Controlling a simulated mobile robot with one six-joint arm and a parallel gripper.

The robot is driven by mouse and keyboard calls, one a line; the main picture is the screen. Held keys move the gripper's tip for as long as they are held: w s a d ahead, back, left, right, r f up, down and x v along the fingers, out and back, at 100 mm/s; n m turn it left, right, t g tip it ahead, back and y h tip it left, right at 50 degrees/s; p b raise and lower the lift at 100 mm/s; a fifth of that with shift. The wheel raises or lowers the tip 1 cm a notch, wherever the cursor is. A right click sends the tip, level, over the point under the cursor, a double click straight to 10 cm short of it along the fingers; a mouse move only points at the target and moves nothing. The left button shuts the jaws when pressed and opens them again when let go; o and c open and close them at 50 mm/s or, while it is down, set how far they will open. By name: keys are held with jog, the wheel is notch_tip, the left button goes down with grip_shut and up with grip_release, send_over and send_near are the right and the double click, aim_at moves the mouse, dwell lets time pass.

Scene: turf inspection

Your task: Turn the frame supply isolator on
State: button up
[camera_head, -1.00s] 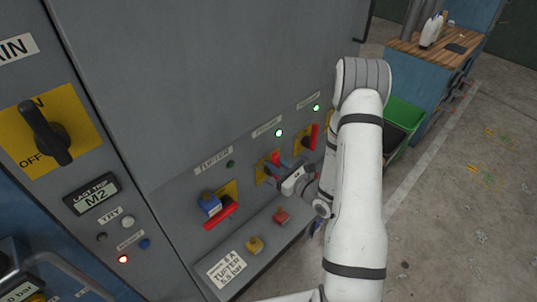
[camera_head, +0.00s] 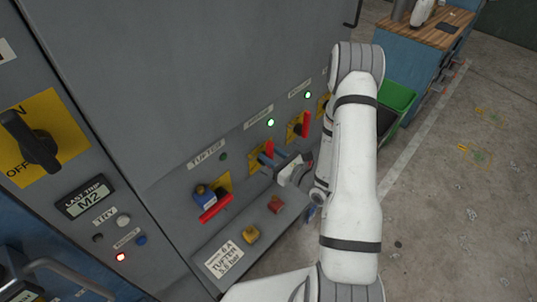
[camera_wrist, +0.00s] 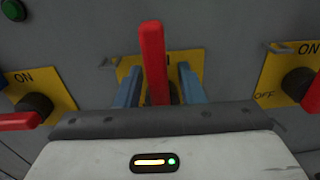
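A red isolator handle (camera_wrist: 152,60) stands roughly upright on a yellow plate (camera_wrist: 130,68) with the word ON partly hidden. In the head view the handle (camera_head: 268,149) is the middle one of the panel row, under a lit green lamp (camera_head: 270,122). The label (camera_head: 258,117) above it is too small to read surely. My gripper (camera_wrist: 160,85) is open, its blue fingers on either side of the handle, with a gap visible at least on the right. In the head view my gripper (camera_head: 272,164) is at the panel front. The handle's base is partly hidden.
The TUFTER isolator (camera_head: 216,206) at left has a horizontal red handle, a blue padlock (camera_head: 203,191) and a dark lamp. Another upright red handle (camera_head: 305,124) is at right. A shelf (camera_head: 227,238) below holds a yellow and a red padlock. A green bin (camera_head: 397,97) stands beyond my arm.

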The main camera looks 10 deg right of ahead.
aim_at(273, 156)
jog(key=shift+o, duration=0.3)
jog(key=shift+a+r, duration=0.1)
jog(key=b+v, duration=0.2)
jog(key=v, duration=0.4)
jog(key=shift+v, duration=0.85)
